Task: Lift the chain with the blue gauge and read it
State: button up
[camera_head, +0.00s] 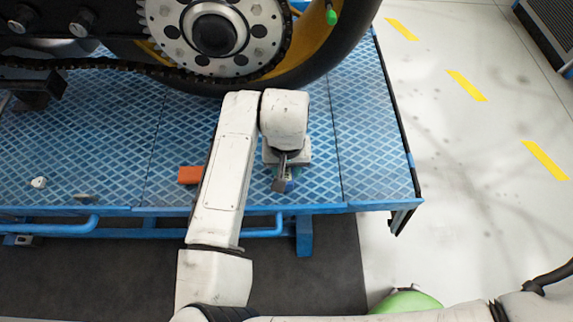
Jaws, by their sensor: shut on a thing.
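The dark chain (150,70) runs along the lower side of the motorcycle, sagging a little, and wraps the large silver sprocket (170,22) at the rear wheel. My gripper (281,184) points down over the blue lift table near its front edge, to the right of my forearm. It is shut on a small blue thing (290,185), which looks like the blue gauge; the jaws hide much of it. The gripper is below the wheel in the picture and apart from the chain. I cannot tell whether the blue thing touches the table.
An orange block (189,175) lies left of my forearm on the blue lift table (110,150). A small white piece (38,183) lies at the front left. The black tyre (340,50) overhangs the back. Open floor (470,130) is on the right.

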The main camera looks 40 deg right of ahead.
jog(key=shift+f, duration=0.25)
jog(key=o, duration=1.2)
jog(key=shift+o, duration=0.2)
notch_tip(320, 180, up, 11)
jog(key=shift+f+p, duration=0.1)
jog(key=shift+p, duration=0.2)
